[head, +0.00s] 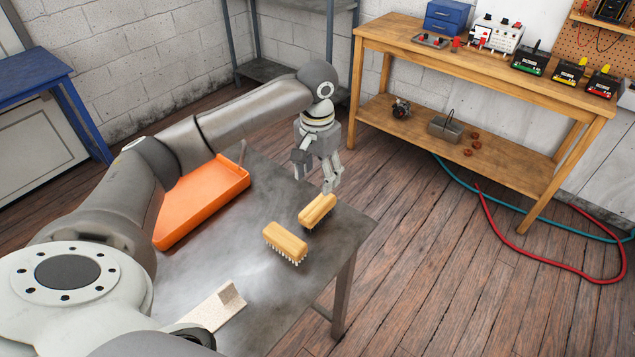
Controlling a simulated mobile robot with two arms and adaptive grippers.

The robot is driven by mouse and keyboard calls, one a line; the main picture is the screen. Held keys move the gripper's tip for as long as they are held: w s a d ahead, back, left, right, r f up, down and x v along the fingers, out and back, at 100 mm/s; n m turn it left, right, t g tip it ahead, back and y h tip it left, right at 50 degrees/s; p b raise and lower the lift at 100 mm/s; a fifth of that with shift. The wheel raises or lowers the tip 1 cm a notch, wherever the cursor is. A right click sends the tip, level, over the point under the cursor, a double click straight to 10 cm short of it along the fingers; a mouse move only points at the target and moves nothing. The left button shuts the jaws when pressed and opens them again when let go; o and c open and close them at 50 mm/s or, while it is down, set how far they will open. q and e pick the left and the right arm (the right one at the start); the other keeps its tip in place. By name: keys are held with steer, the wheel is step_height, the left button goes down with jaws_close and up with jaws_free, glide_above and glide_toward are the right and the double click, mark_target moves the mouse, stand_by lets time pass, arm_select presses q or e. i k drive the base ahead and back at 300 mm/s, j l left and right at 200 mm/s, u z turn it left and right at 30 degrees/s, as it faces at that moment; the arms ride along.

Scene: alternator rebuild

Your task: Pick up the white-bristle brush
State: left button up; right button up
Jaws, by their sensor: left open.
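The white-bristle brush (286,243) has a pale wooden back and lies bristles down on the grey metal table (215,270). A second wooden brush (317,211), whose bristles look dark, lies just beyond it to the right, near the table's right edge. My left gripper (316,181) points down with its fingers apart and empty. It is above the far end of the second brush, beyond the white-bristle brush. I cannot tell whether a fingertip touches the second brush. My right gripper is not in view.
An orange tray (205,203) lies at the table's left, partly behind my left arm. A pale angled block (215,306) lies near the front. A wooden workbench (480,70) stands beyond a floor gap. Red (520,245) and teal (510,203) hoses lie on the floor.

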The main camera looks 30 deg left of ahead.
mark_target(287, 243)
steer(key=u, duration=1.3)
